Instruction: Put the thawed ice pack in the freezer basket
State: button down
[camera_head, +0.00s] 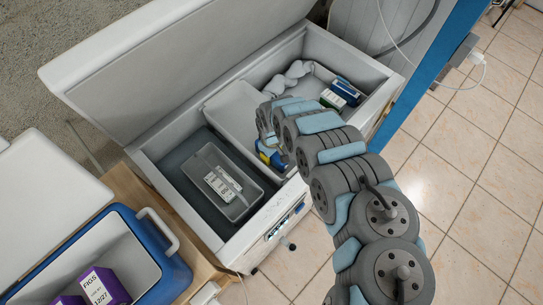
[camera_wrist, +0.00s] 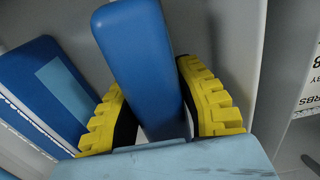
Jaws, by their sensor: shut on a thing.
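My gripper (camera_head: 270,157) is down in the open chest freezer (camera_head: 174,148), at the front of its middle part. In the wrist view its yellow-padded fingers (camera_wrist: 160,108) are shut on a smooth blue ice pack (camera_wrist: 138,55), one finger on each side. The pack's lower end is hidden behind my gripper's light-blue body. A grey basket (camera_head: 246,204) stands in the freezer's left well, just left of my gripper. It holds white and grey labelled cartons (camera_head: 222,184). In the head view my arm mostly hides the pack.
A blue box (camera_head: 346,91) and a green box (camera_head: 333,99) lie in the freezer's right part, near white lumpy packs (camera_head: 290,75). The raised lid (camera_head: 165,65) stands behind. A blue cooler (camera_head: 150,272) with purple FIGS boxes (camera_head: 106,287) is at lower left.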

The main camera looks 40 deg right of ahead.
dwell(0.3)
jog(key=c, duration=0.8)
grip_release()
jog(key=shift+f, duration=0.1)
jog(key=shift+c, duration=0.2)
jog(key=shift+r+p, duration=1.55)
jog(key=shift+r, duration=4.6)
jog(key=shift+d, duration=0.1)
